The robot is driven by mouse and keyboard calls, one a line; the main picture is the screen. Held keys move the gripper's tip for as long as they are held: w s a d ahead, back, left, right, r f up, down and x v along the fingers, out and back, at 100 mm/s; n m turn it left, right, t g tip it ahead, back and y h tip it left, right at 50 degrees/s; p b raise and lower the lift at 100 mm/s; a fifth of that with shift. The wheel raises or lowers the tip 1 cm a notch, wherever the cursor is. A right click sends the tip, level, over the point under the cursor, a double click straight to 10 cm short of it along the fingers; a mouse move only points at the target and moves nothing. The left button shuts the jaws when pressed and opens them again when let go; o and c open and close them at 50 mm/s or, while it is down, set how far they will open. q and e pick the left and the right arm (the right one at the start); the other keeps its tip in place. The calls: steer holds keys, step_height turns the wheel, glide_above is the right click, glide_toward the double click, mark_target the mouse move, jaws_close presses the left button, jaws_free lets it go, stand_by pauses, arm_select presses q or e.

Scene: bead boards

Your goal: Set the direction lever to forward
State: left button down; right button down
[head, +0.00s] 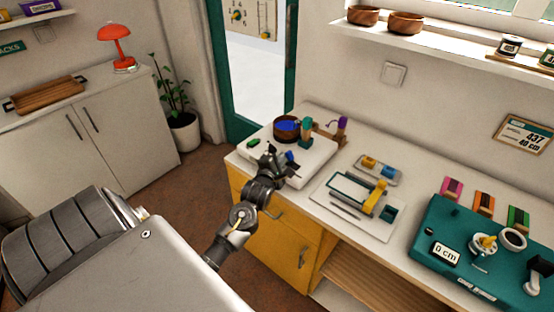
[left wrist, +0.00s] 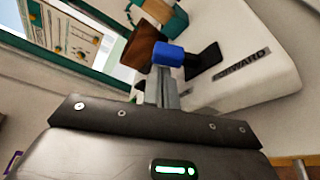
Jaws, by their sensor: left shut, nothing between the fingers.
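The direction lever has a blue knob (left wrist: 168,54), which sits just beyond my left fingertips in the left wrist view. A dark plate (left wrist: 204,60) lies to the right of the knob, and the FORWARD label (left wrist: 241,66) is further right on the white machine body (left wrist: 262,38). In the head view the white machine (head: 318,160) stands on the counter, and the blue knob (head: 291,156) shows beside my left gripper (head: 274,160). The left gripper is shut and empty, close to the knob; I cannot tell whether they touch. The lever's stem is mostly hidden.
A wooden bowl (head: 287,128) with blue contents and a green button (head: 253,142) are on the machine. Green (head: 306,128) and purple (head: 342,124) items stand behind. A white board (head: 340,212) and a teal device (head: 440,270) lie to the right.

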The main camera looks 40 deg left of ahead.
arm_select(q)
steer(key=shift+w+a, duration=0.1)
steer(key=shift+w, duration=0.1)
steer(key=shift+d+r+m, duration=0.15)
steer(key=shift+d+m, duration=0.15)
steer(key=shift+m, duration=0.4)
steer(key=shift+d+r+m+t+y, duration=0.15)
steer(key=shift+d+m+t+y, duration=0.3)
steer(key=shift+m, duration=0.35)
steer(key=shift+d+r+m+t+b, duration=0.15)
steer(key=shift+d+m+t+b, duration=0.2)
steer(key=shift+m, duration=0.55)
steer(key=shift+d+r+m, duration=0.1)
steer(key=shift+d+m, duration=0.05)
steer(key=shift+m, duration=0.65)
arm_select(e)
steer(key=shift+w+f, duration=0.4)
steer(key=shift+f, duration=0.05)
arm_select(q)
steer(key=shift+s+d, duration=0.1)
